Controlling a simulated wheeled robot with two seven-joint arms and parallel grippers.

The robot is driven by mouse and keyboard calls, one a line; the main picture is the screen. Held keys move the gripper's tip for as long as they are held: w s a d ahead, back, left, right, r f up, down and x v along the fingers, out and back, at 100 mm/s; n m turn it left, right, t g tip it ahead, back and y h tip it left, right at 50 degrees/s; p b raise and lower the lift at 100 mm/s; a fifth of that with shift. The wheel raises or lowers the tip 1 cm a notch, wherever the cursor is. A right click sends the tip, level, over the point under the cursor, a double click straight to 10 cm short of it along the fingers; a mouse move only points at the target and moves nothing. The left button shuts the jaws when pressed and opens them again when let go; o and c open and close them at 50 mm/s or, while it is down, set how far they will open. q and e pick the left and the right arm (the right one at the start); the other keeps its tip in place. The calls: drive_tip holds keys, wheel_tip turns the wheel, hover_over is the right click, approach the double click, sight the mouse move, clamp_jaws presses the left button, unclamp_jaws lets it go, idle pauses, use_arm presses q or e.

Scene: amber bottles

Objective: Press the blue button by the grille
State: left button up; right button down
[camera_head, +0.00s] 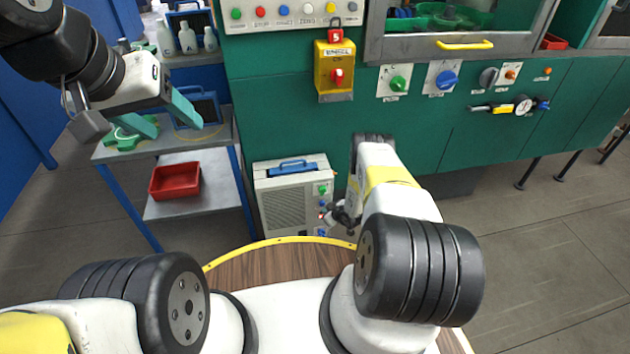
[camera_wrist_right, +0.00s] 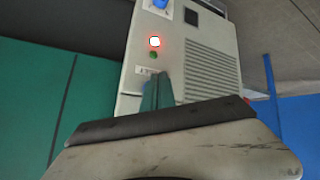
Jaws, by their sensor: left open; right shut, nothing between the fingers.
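The grey box with a grille (camera_head: 285,207) stands on the floor against the green cabinet; its grille also shows in the right wrist view (camera_wrist_right: 205,75). Beside the grille is a column of controls, including a lit red button (camera_wrist_right: 155,42) and a blue knob (camera_wrist_right: 162,4). My left gripper (camera_head: 178,130) is open and empty above the side table.
A grey side table (camera_head: 187,146) with a red bin (camera_head: 175,181) on its lower shelf stands left of the box. A cabinet panel (camera_head: 290,14) with a row of coloured buttons and a yellow lockout box (camera_head: 334,68) are above. A yellow-edged wooden surface (camera_head: 275,262) lies in front.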

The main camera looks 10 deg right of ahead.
drive_tip(key=shift+w, duration=0.2)
drive_tip(key=shift+w, duration=0.25)
drive_tip(key=shift+w, duration=0.45)
idle(0.9)
drive_tip(key=shift+s, duration=0.85)
drive_tip(key=shift+s+d, duration=0.1)
drive_tip(key=shift+s, duration=2.45)
